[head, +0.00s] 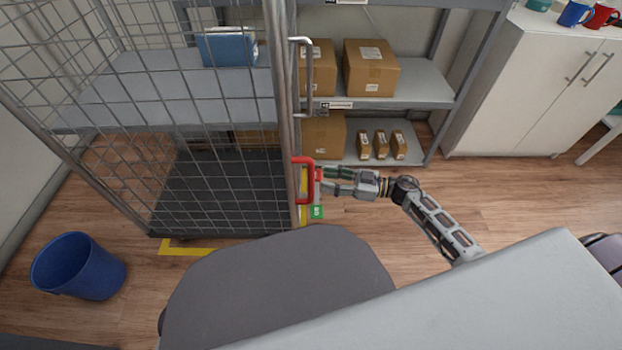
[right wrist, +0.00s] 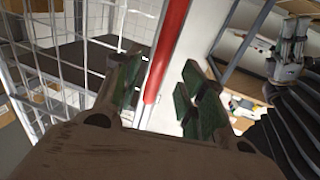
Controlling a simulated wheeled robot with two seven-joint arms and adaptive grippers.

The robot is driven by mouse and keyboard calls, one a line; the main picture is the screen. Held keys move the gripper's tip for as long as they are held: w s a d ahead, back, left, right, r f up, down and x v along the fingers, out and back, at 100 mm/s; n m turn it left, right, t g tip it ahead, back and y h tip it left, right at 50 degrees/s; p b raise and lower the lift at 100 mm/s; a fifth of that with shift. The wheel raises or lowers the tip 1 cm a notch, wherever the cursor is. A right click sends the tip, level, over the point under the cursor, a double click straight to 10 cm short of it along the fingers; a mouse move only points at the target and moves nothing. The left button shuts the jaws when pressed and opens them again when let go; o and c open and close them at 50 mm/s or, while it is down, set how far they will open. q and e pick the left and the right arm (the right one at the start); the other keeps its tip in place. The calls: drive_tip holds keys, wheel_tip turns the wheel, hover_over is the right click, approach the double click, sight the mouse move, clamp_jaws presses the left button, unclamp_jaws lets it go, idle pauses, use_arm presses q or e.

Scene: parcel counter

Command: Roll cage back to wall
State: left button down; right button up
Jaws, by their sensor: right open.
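The roll cage (head: 225,130) stands at the left in the head view, with grey wire mesh sides, a dark base and a grey shelf carrying a blue box (head: 228,47). A red handle (head: 311,163) sticks out from its right upright post. My right gripper (head: 326,181) is at this handle, with its fingers pointing left toward the cage. In the right wrist view its green-padded fingers (right wrist: 160,88) are spread, and the red bar (right wrist: 166,50) shows in the gap between them. Whether the fingers touch it cannot be told. My left gripper does not show in the head view.
A shelf rack (head: 425,95) with cardboard boxes stands against the back wall. A white cabinet (head: 525,85) with mugs on top is at the right. A blue bin (head: 78,266) stands at the front left. Yellow floor tape (head: 186,247) shows by the cage base.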

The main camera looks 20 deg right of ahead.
sight(311, 177)
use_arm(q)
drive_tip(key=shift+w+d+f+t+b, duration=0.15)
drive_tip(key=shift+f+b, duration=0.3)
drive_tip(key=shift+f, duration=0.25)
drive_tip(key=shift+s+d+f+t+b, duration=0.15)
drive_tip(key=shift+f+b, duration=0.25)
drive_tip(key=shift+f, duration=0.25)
use_arm(e)
drive_tip(key=shift+x, duration=3.1)
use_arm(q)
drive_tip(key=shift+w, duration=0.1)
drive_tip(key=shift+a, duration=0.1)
use_arm(e)
clamp_jaws()
